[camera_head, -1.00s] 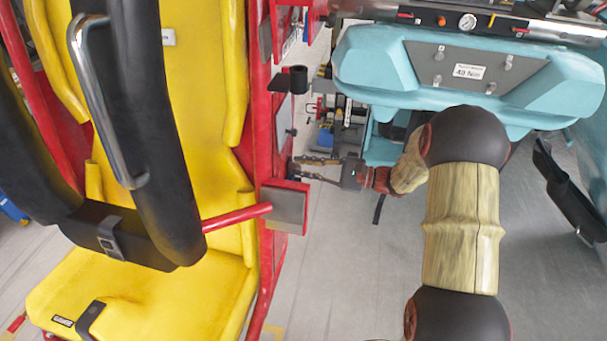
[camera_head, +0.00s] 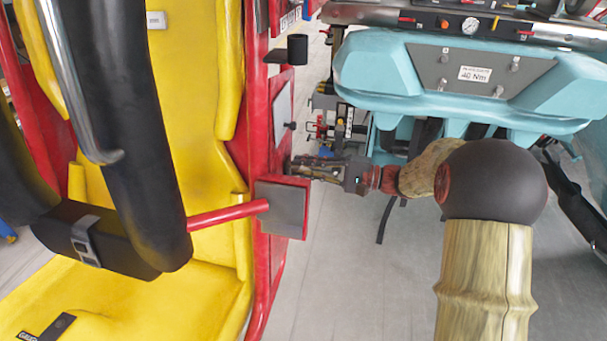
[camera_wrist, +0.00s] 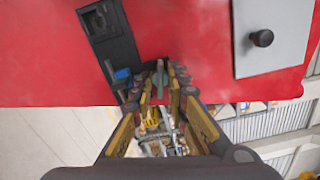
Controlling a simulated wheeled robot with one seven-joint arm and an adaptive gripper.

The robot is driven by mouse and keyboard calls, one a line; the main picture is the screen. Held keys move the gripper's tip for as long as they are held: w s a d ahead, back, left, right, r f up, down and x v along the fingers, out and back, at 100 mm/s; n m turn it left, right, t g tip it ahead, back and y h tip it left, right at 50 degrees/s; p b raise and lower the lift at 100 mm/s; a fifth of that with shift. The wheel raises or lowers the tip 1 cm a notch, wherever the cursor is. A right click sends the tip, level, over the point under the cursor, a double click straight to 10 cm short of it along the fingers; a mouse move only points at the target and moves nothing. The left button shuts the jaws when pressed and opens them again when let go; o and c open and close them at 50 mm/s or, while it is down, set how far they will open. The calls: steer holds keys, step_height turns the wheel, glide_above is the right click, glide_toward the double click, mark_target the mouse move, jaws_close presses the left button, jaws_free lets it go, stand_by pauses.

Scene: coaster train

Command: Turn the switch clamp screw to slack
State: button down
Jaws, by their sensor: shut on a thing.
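In the wrist view, the clamp screw (camera_wrist: 160,76) is a small grey-green handle at the lower end of a black bracket (camera_wrist: 106,40) on the red panel. A small blue part (camera_wrist: 122,74) sits just left of it. My gripper (camera_wrist: 160,92) is shut on the clamp screw, with its tan and black fingers on either side of it. In the head view my gripper (camera_head: 303,168) reaches left to the side of the red frame (camera_head: 262,150). There the screw is too small and hidden to make out.
A yellow seat (camera_head: 190,110) with black restraints stands left. A red bar with a grey plate (camera_head: 284,208) sticks out just below my gripper. A teal console (camera_head: 390,70) is at the upper right. A grey plate with a black knob (camera_wrist: 262,38) is right of the bracket.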

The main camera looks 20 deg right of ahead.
steer(key=shift+f, duration=0.1)
stand_by(0.4)
steer(key=c, duration=2)
jaws_free()
steer(key=shift+d, duration=0.1)
steer(key=v, duration=1.2)
